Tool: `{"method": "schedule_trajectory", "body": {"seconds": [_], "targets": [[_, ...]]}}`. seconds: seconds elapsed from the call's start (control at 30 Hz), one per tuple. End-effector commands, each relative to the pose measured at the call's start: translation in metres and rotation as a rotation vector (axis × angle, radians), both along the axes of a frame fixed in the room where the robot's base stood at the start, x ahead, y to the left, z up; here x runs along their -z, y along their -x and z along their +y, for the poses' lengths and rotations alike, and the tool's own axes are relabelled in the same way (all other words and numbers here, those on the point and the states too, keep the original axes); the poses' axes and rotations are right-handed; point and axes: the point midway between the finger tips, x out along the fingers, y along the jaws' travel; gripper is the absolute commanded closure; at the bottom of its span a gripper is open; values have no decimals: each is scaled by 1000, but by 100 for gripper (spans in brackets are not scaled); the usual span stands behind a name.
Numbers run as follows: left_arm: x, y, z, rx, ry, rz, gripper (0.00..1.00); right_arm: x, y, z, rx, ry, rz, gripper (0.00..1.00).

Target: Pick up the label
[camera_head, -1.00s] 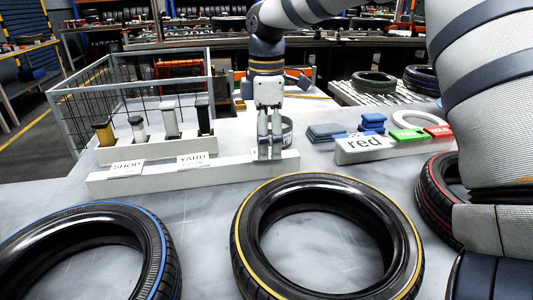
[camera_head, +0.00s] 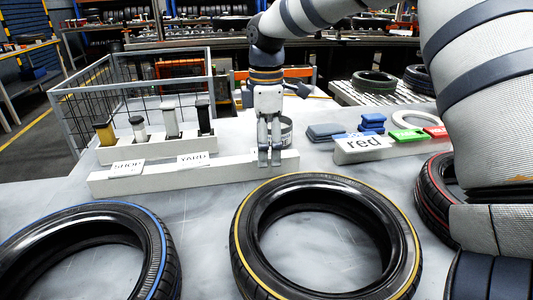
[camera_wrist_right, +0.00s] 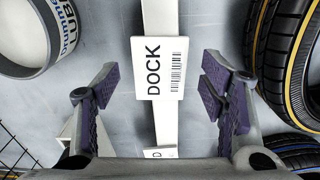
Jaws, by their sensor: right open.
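The white DOCK label (camera_wrist_right: 158,68) with a barcode lies on the long white rail, between the spread fingers of my right gripper (camera_wrist_right: 155,90) in the wrist view. The gripper is open and empty. In the head view my right gripper (camera_head: 269,160) points down at the rail's right part and hides most of that label. The SHOP label (camera_head: 127,167) and the YARD label (camera_head: 193,160) lie further left on the rail (camera_head: 235,170). My left gripper is not in view.
A yellow-striped tyre (camera_head: 240,240) and a blue-striped tyre (camera_head: 165,255) lie in front of the rail. A rack with several stamps (camera_head: 160,150) stands behind it. A roll (camera_wrist_right: 45,65) lies near the gripper.

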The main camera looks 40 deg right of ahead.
Motion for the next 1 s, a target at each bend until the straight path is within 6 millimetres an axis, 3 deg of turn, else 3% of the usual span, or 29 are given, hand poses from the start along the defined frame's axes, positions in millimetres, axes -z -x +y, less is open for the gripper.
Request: {"method": "schedule_trajectory", "body": {"seconds": [0.03, 0.17, 0.63, 0.8, 1.0], "targets": [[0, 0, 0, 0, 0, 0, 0, 0, 0, 0, 0, 0, 0, 42], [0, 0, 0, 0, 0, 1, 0, 0, 0, 0, 0, 0, 0, 69], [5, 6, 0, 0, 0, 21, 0, -2, -1, 0, -1, -1, 3, 70], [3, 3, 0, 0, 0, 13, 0, -39, -1, 0, -1, 2, -3, 70], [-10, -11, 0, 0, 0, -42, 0, -94, 39, 22, -3, 1, -10, 70]]}}
